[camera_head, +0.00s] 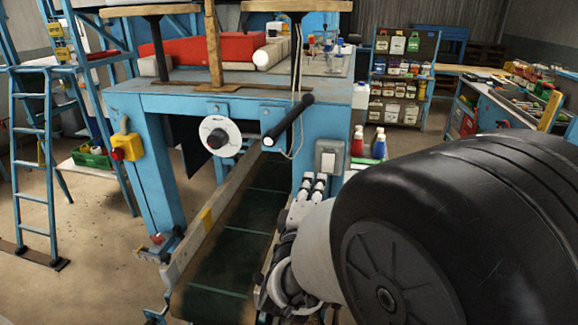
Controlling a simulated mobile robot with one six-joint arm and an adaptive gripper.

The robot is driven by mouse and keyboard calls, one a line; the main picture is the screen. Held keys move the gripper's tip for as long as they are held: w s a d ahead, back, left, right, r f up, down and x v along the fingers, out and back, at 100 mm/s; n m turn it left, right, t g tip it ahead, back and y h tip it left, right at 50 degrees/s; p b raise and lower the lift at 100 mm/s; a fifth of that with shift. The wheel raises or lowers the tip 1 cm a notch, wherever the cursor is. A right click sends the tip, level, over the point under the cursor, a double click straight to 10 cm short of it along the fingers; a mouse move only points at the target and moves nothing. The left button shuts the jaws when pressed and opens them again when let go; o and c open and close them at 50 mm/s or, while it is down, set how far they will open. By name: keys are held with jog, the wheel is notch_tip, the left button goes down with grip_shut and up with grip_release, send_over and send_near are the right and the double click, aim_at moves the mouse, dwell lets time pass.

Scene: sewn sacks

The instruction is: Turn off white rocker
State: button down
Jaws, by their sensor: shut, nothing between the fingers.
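The white rocker (328,160) is on a small grey switch box on the front of the blue machine's right leg. Its on or off position is too small to tell. My gripper (313,184) is just below and slightly left of the switch box in the picture, with its fingers toward it. The fingers are shut with nothing between them. I cannot tell whether they touch the leg. My own arm fills the lower right and hides part of the floor and the area right of the leg.
A black handle (288,120) juts out left of the switch. A white round dial (219,136) and a yellow box with a red button (126,146) are further left. A green conveyor belt (228,245) runs below. Red and green-blue bottles stand right of the leg.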

aim_at(321, 155)
jog(key=b+x, duration=0.1)
jog(key=x, duration=0.5)
jog(key=shift+w, duration=0.2)
jog(key=shift+w+d+r+p, duration=0.15)
jog(key=shift+w+r+p, duration=0.2)
jog(key=shift+p, duration=0.15)
jog(key=shift+f, duration=0.15)
